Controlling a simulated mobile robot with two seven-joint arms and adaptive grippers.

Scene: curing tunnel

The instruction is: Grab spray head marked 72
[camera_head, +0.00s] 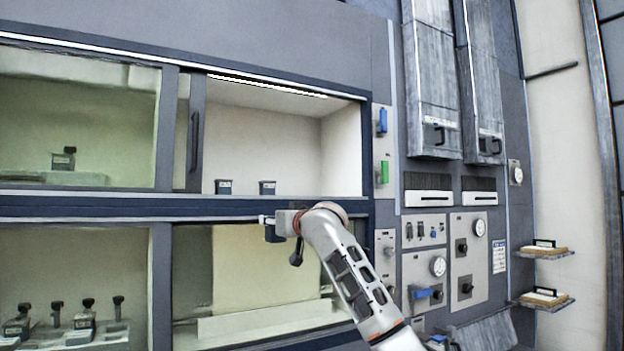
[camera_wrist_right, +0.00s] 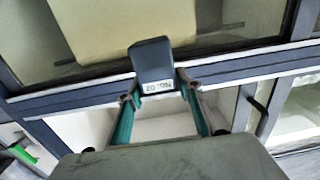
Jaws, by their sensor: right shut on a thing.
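My right gripper (camera_head: 268,220) is in front of the cabinet, at the ledge below the open upper bay. In the right wrist view its two teal fingers (camera_wrist_right: 163,108) are shut on a dark spray head (camera_wrist_right: 150,62) with a white label that appears upside down; I cannot read its number surely. The held head (camera_head: 272,234) shows partly in the head view. Two more dark labelled heads, one on the left (camera_head: 224,187) and one on the right (camera_head: 267,187), stand on the open bay's floor. My left gripper is out of view.
Sliding glass (camera_head: 80,115) covers the upper left bay, with another dark item (camera_head: 64,158) inside. Several dark-topped items stand in the lower left bay. A control panel (camera_head: 460,255) and two small shelves (camera_head: 543,303) are at right. The ledge (camera_head: 120,209) runs between bays.

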